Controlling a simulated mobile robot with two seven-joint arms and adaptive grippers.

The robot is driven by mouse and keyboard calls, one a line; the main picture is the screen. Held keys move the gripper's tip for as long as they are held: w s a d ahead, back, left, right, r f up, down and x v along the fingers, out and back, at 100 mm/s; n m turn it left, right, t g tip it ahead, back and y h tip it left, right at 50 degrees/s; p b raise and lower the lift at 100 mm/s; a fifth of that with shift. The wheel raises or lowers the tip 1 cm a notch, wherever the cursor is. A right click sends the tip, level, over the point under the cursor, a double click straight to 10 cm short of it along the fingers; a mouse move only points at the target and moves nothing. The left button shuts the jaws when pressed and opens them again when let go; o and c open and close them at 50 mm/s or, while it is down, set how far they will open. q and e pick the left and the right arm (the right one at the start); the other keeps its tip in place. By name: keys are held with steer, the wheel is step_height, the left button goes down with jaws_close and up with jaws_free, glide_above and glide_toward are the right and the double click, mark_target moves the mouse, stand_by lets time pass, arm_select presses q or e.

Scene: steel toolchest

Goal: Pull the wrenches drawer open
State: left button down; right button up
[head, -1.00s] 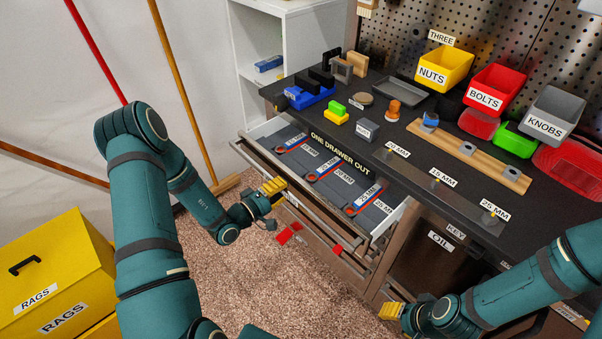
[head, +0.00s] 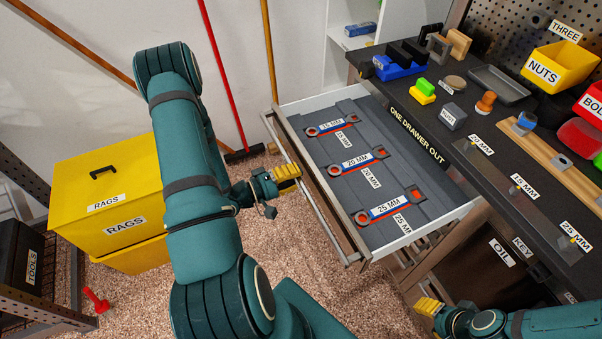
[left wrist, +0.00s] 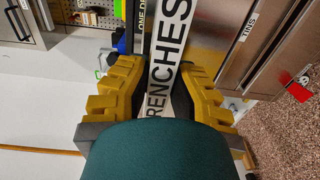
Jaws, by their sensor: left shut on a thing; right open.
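The wrenches drawer (head: 430,231) stands well out from under the black worktop in the head view. Wrenches with blue and red markings lie in its grey bed, labelled 15 MM, 20 MM (head: 358,161) and 25 MM (head: 390,206). My left gripper (head: 287,180) is at the drawer's front and shut on its long handle bar (head: 322,215). In the left wrist view, the WRENCHES label (left wrist: 168,50) shows between the yellow fingers; my arm hides the grip itself. My right gripper (head: 428,306) is open and empty, low in front of the chest.
The black worktop (head: 480,125) holds a blue block, a yellow NUTS bin (head: 560,70) and other parts. A yellow RAGS box (head: 110,175) stands at the left. A broom (head: 270,70) leans on the wall. Carpet is open before the drawer.

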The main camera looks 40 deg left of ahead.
arm_select(q)
steer(key=c, duration=0.8)
jaws_free()
steer(key=v, duration=1.2)
